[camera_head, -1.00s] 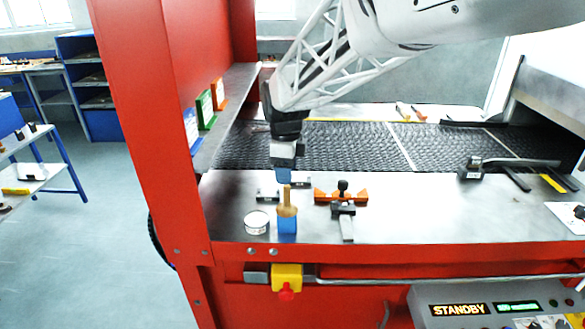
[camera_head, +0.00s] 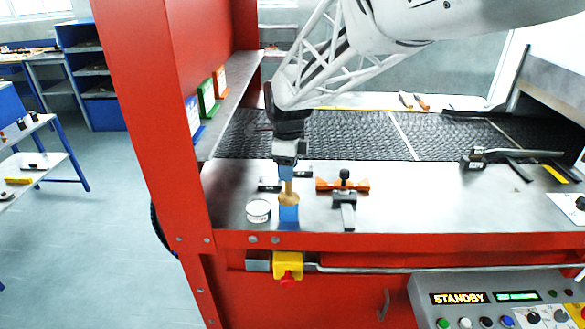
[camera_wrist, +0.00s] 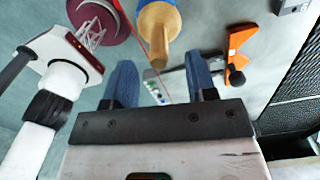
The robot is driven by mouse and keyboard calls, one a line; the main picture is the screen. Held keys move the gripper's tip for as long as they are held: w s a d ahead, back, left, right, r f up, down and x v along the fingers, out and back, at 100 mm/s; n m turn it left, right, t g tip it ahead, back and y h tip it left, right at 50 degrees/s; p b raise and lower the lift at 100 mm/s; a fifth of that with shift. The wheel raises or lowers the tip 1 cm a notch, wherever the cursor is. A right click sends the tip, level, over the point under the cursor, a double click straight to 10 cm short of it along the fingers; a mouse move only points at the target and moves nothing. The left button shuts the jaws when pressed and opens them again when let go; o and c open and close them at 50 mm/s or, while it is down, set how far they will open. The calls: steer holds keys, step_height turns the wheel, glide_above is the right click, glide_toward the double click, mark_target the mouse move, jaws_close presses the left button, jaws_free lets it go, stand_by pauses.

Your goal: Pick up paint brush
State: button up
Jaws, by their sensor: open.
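The paint brush (camera_head: 288,197) stands upright near the table's front edge, with a tan wooden handle on top and a blue part below. In the wrist view its handle (camera_wrist: 155,30) points toward the camera, in front of the gap between my fingers. My gripper (camera_head: 286,172) is above the brush, pointing down, with its fingertips at the top of the handle. In the wrist view the blue fingers of my gripper (camera_wrist: 160,68) are apart with nothing clamped between them. I cannot tell how far the handle reaches between them.
A round tin (camera_head: 258,211) stands just left of the brush. An orange tool (camera_head: 342,184) and a dark clamp-like tool (camera_head: 345,212) lie to the right. A black mesh belt (camera_head: 340,135) runs behind.

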mark_target(289, 198)
steer(key=shift+s+f, duration=0.1)
steer(key=shift+f, duration=2.5)
jaws_close()
steer(key=shift+r, duration=0.1)
steer(key=shift+r, duration=4.95)
steer(key=w+a+f+g+y, duration=0.2)
steer(key=a+g, duration=0.1)
steer(key=a, duration=0.4)
steer(key=shift+w, duration=0.35)
steer(key=shift+d, duration=0.1)
